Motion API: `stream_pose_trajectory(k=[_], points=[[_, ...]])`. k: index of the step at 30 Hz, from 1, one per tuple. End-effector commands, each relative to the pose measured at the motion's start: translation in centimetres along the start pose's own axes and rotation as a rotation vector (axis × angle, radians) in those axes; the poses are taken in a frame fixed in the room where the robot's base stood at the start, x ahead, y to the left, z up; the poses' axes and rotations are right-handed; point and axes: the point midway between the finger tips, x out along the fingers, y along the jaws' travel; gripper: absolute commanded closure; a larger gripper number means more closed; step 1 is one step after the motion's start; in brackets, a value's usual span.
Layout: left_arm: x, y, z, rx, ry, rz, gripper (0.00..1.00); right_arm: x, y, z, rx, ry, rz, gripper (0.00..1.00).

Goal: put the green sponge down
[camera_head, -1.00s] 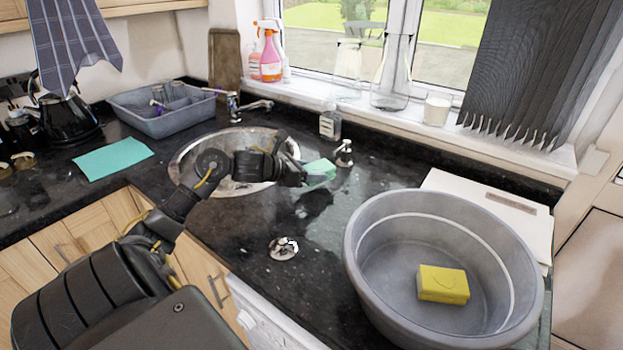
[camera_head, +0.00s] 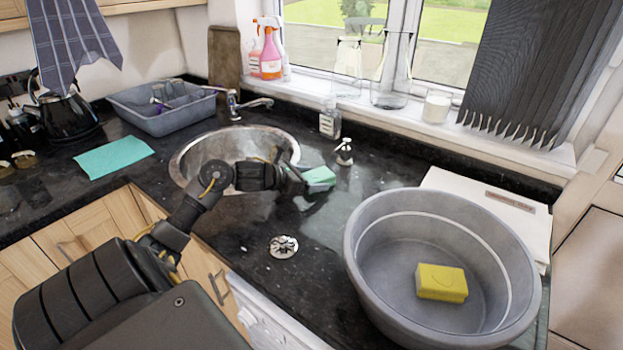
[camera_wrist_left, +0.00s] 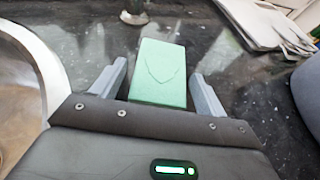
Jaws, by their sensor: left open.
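The green sponge (camera_head: 319,176) lies on the dark granite counter (camera_head: 330,222), just right of the round sink. It also shows in the left wrist view (camera_wrist_left: 160,72), flat between the two fingers of my left gripper (camera_wrist_left: 158,82). The fingers are spread, with a gap on each side of the sponge. In the head view my left gripper (camera_head: 300,177) is at the sponge's left end and hides part of it. My right gripper is in neither view.
The metal sink (camera_head: 190,160) is left of the sponge. A soap dispenser (camera_head: 344,152) stands close behind it. A grey basin (camera_head: 362,262) holding a yellow sponge (camera_head: 441,282) is at right. A round metal fitting (camera_head: 284,246) sits on the counter in front, with bare granite around it.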

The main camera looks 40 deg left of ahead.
Motion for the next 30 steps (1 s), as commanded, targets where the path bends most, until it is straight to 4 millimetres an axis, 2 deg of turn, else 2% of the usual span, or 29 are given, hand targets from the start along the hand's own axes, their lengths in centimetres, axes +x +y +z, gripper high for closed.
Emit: stream_pose_trajectory(k=[7, 8, 18, 24, 30], points=[[-0.3, 0.0, 0.6, -0.002, -0.001, 0.0, 0.26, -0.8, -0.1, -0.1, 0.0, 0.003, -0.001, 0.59], [-0.6, 0.1, 0.2, 0.001, 0.001, 0.002, 0.26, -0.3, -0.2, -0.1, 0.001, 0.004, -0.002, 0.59], [-7.4, 0.0, -0.1, 0.002, 0.003, 0.001, 0.26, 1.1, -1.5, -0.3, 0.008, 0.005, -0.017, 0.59], [-10.5, 0.0, 0.1, 0.0, 0.001, 0.0, 0.26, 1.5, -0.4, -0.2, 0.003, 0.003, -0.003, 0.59], [-11.9, 0.0, 0.2, 0.0, 0.001, 0.0, 0.26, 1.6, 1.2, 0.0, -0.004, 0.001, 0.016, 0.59]])
